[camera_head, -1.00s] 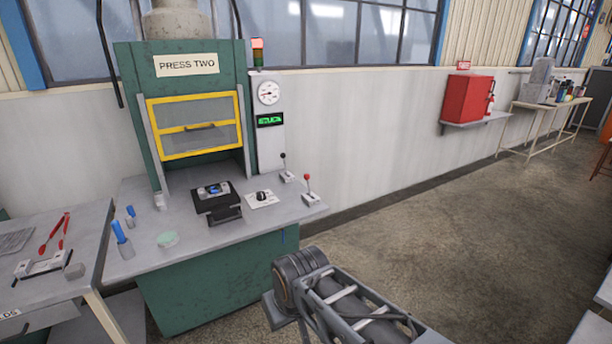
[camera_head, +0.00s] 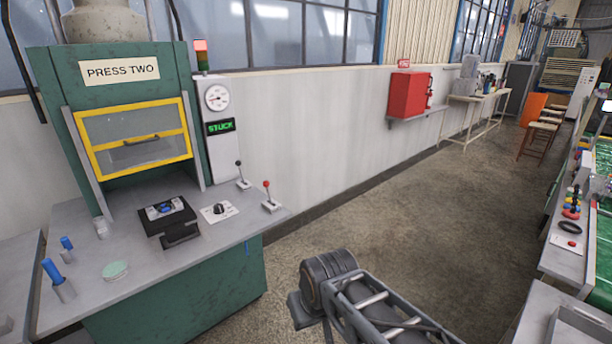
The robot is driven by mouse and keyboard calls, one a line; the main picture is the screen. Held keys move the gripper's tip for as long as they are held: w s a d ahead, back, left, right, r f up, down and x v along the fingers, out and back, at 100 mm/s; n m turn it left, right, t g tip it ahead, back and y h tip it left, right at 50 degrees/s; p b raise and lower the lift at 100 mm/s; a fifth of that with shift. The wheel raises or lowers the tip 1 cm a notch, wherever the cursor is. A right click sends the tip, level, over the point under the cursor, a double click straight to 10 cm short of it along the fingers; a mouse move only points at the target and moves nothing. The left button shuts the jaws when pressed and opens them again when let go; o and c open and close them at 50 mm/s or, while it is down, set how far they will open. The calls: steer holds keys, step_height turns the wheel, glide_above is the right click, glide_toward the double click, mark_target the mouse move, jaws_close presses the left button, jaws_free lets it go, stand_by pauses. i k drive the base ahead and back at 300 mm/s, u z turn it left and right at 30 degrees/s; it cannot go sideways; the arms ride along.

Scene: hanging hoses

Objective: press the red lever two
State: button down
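The red-knobbed lever (camera_head: 268,194) stands upright on a small light base at the right front corner of the bench of the green press (camera_head: 148,62), which bears a "PRESS TWO" sign. A black-knobbed lever (camera_head: 241,175) stands just behind and left of it. A display (camera_head: 219,126) beside the press reads "STUCK" in green. The yellow-framed guard (camera_head: 137,139) is down across the press opening. My arm shows at the bottom middle, apart from the bench and right of the levers. My gripper is not visible.
On the bench are a black block fixture (camera_head: 168,216), a dial plate (camera_head: 218,211), a blue-handled tool (camera_head: 53,271) and a pale green disc (camera_head: 115,270). A red box (camera_head: 409,94) sits on a wall shelf. Open floor lies right of the bench; a green-topped conveyor (camera_head: 602,238) stands far right.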

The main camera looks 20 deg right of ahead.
mark_target(266, 184)
steer(key=z, duration=1.25)
steer(key=i, duration=3)
steer(key=u, duration=3.35)
steer(key=i, duration=0.55)
steer(key=u, duration=0.1)
